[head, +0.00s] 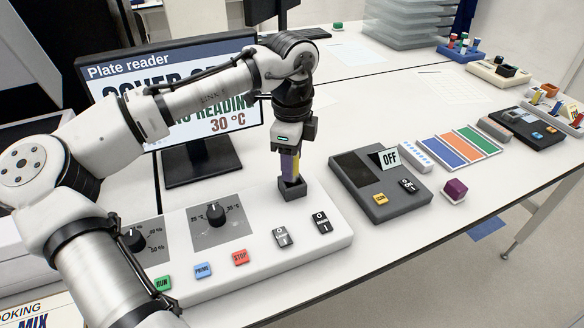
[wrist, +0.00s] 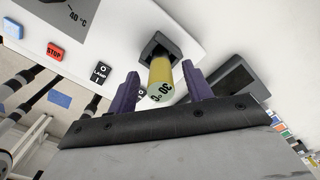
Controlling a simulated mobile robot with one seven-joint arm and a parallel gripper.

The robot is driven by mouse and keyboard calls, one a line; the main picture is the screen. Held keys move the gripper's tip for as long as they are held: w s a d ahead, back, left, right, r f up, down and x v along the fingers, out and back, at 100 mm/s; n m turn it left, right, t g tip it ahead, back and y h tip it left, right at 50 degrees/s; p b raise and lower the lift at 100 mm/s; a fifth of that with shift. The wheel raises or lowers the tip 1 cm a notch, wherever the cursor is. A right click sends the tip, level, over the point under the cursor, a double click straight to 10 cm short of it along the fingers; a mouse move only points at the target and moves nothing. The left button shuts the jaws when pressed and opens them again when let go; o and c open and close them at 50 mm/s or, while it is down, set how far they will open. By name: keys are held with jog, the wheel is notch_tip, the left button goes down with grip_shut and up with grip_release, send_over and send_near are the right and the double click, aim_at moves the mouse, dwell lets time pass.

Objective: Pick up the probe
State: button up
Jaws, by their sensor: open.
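The probe (wrist: 161,76) is a yellow cylinder with a pale end marked "30 °C". It stands in a dark square holder (wrist: 152,45) on the white control panel. In the head view a thin strip of yellow shows beside a purple finger, above the holder (head: 292,191). My gripper (wrist: 160,71) is open, with one purple finger on each side of the probe. In the wrist view, gaps show between the fingers and the probe. In the head view my gripper (head: 290,165) points down over the holder and hides most of the probe.
The white panel (head: 330,238) carries dials, coloured buttons and two rocker switches in front of the holder. A grey device with an "OFF" sign (head: 389,157) stands close at right. The plate reader monitor (head: 200,164) stands behind at left.

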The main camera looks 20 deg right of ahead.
jog(key=shift+f, duration=0.85)
jog(key=shift+c, duration=0.4)
jog(key=c, duration=1)
jog(key=shift+r, duration=0.2)
